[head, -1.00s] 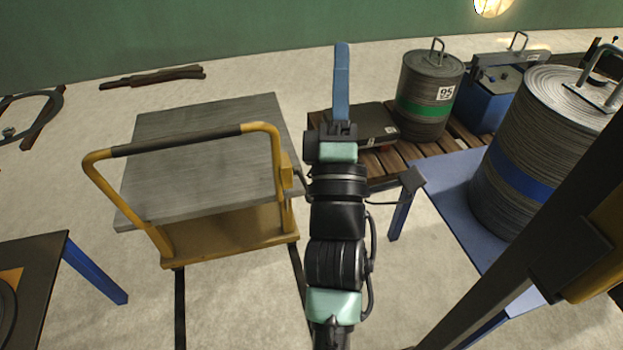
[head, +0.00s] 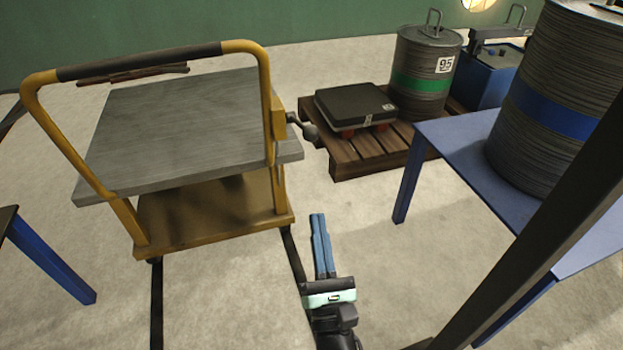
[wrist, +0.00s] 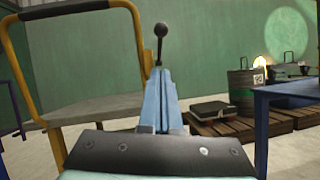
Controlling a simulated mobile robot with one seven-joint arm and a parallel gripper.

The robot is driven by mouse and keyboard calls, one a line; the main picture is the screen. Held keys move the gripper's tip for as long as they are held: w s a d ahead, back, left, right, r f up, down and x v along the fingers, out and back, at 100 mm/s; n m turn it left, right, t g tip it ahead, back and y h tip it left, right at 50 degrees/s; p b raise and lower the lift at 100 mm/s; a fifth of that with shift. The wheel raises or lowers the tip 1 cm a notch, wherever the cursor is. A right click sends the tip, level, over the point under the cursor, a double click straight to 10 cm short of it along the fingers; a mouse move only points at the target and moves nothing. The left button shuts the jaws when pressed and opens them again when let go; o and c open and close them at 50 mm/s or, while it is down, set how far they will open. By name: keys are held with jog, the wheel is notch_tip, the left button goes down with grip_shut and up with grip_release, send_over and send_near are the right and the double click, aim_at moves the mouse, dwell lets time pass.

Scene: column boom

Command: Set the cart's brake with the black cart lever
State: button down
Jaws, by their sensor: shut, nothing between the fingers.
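The cart (head: 190,130) has a yellow frame, a grey top and a push handle with a black grip. The black cart lever (head: 303,127) sticks out from a yellow bracket on the cart's right side. In the wrist view the lever (wrist: 160,42) stands up with a round black knob, beyond and above my fingertips. My gripper (head: 318,218) has blue fingers, shut with nothing between them, low in front of the cart's right front corner. My gripper also shows in the wrist view (wrist: 160,75). It appears apart from the lever.
A wooden pallet (head: 350,167) right of the cart bears a black case (head: 355,103) and a green-banded drum (head: 427,70). A blue table (head: 455,140) with a blue-banded drum (head: 560,100) stands at the right. Dark rails (head: 155,300) run along the floor.

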jog(key=shift+s+a+f+n, duration=0.15)
jog(key=shift+f+n, duration=0.15)
jog(key=shift+f, duration=0.35)
jog(key=b, duration=0.2)
send_near(301, 127)
jog(key=w+r, duration=0.1)
jog(key=shift+w+d+r, duration=0.25)
jog(key=shift+r, duration=0.35)
